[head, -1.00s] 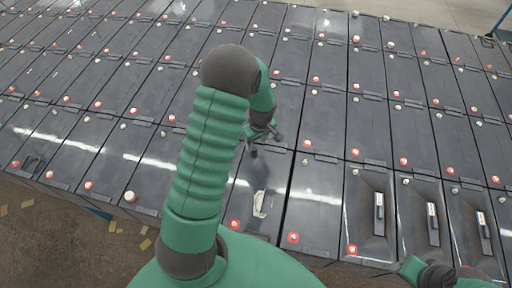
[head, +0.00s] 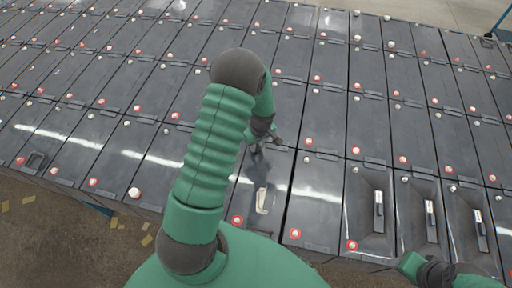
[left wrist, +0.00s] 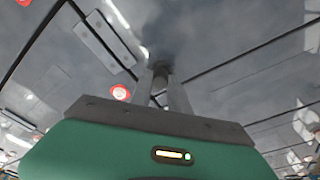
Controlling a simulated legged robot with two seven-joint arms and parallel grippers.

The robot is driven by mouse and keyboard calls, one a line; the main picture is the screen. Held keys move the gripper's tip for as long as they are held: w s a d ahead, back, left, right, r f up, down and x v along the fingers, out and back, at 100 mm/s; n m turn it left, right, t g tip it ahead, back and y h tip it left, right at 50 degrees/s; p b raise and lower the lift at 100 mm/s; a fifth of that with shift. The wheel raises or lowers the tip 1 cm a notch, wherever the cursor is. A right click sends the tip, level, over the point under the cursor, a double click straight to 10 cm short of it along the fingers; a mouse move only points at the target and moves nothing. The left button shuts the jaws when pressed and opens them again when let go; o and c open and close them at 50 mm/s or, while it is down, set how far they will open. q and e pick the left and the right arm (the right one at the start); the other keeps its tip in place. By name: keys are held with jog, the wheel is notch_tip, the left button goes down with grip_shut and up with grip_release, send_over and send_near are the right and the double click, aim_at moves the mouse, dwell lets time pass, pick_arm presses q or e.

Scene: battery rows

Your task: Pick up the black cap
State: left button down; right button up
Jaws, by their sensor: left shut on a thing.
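My left gripper (head: 262,150) is over the dark battery tops, in the middle of the head view. In the left wrist view its two fingers (left wrist: 163,88) are shut on a small dark greyish thing (left wrist: 161,76), which I take to be the black cap. Its lower part and what lies under it are in shadow, so I cannot tell whether it is clear of the battery top. The cap cannot be made out in the head view. Part of my right arm shows at the lower right of the head view; the state of its gripper (head: 396,267) is unclear.
Rows of dark batteries (head: 320,185) fill the view, with red caps (head: 295,233) and white caps (head: 134,193) on their terminals. A pale torn label (head: 262,200) lies in front of my left gripper. Several batteries at right have recessed tops with handles (head: 378,205).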

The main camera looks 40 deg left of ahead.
pick_arm(q)
jog(key=shift+w+r, duration=0.1)
jog(key=shift+r, duration=0.05)
jog(key=shift+r+b, duration=0.6)
jog(key=shift+s+d+r+b, duration=0.1)
jog(key=shift+s+r+b, duration=0.15)
jog(key=shift+r+b, duration=0.5)
jog(key=s+d+b, duration=0.1)
jog(key=s+d, duration=0.1)
jog(key=s, duration=0.2)
jog(key=s+d+r+b, duration=0.1)
jog(key=s+d, duration=0.2)
jog(key=s, duration=0.1)
jog(key=s+d+r+b, duration=0.1)
jog(key=s+d+b, duration=0.1)
jog(key=s, duration=0.3)
jog(key=shift+d, duration=0.2)
jog(key=shift+s+d, duration=0.2)
jog(key=shift+s, duration=0.2)
jog(key=shift+w+a, duration=0.1)
